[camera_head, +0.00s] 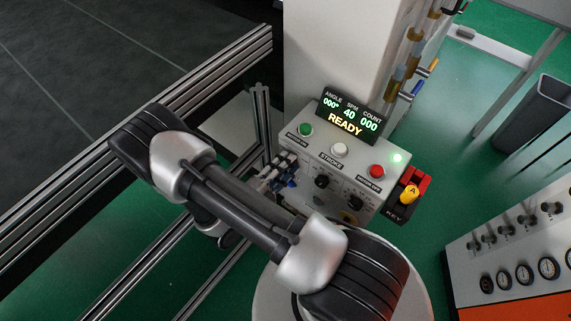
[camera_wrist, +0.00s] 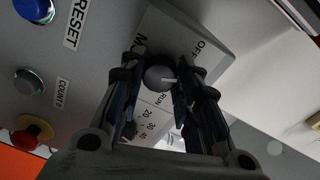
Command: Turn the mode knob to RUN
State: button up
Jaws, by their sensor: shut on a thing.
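The mode knob (camera_wrist: 158,78) is a dark round knob in the middle of the wrist view, between the two fingers of my gripper (camera_wrist: 160,86). The gripper is shut on it. A short white mark on the knob points right in that view. The word OFF (camera_wrist: 199,46) is printed up and to the right of the knob, and the word RUN (camera_wrist: 165,99) just below it. The other label beside it is partly hidden by the left finger. In the head view I cannot make out the fingertips on the knob.
The control box (camera_head: 318,157) has green (camera_head: 305,130), white (camera_head: 339,150) and red (camera_head: 376,171) buttons and a READY display (camera_head: 347,122). A yellow key switch (camera_head: 409,194) sits at its right. In the wrist view, a blue button (camera_wrist: 34,9) and a red button (camera_wrist: 33,132) lie left.

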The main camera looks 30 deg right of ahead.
jog(key=m, duration=0.8)
jog(key=m+b, duration=0.1)
jog(key=m, duration=0.7)
jog(key=shift+t+y, duration=0.3)
jog(key=shift+t, duration=0.1)
jog(key=shift+m, duration=0.4)
jog(key=o, duration=1.1)
